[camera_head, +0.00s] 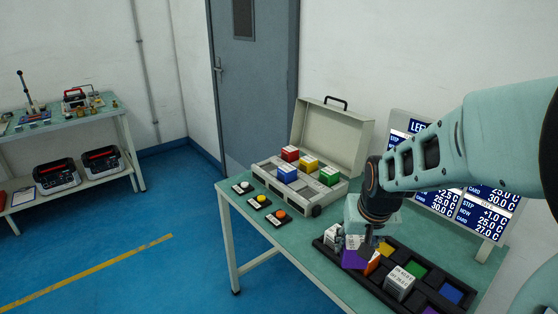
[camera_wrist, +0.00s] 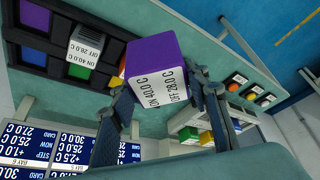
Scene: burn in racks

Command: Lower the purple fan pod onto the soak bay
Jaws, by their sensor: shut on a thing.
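The purple fan pod (camera_wrist: 157,65) is between the fingers of my gripper (camera_wrist: 165,100), its white face reading "ON 40.0 C OFF 28.0 C" toward the wrist camera. In the head view the pod (camera_head: 353,260) shows below my gripper (camera_head: 362,240), over the left part of the black tray (camera_head: 462,309). The gripper is shut on the pod. I cannot tell whether the pod's underside touches the tray. The tray has coloured square bays, including yellow (camera_head: 386,249), green (camera_head: 414,268) and blue (camera_head: 451,292); a purple bay (camera_wrist: 35,15) shows in the wrist view. None is legibly marked soak.
A white-labelled pod (camera_head: 400,283) stands in the tray, and an orange pod (camera_head: 372,264) is close beside the purple one. An open case (camera_head: 325,190) holds coloured blocks behind. Three buttons (camera_head: 260,201) sit at the left edge. A display board (camera_head: 487,210) stands behind the tray.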

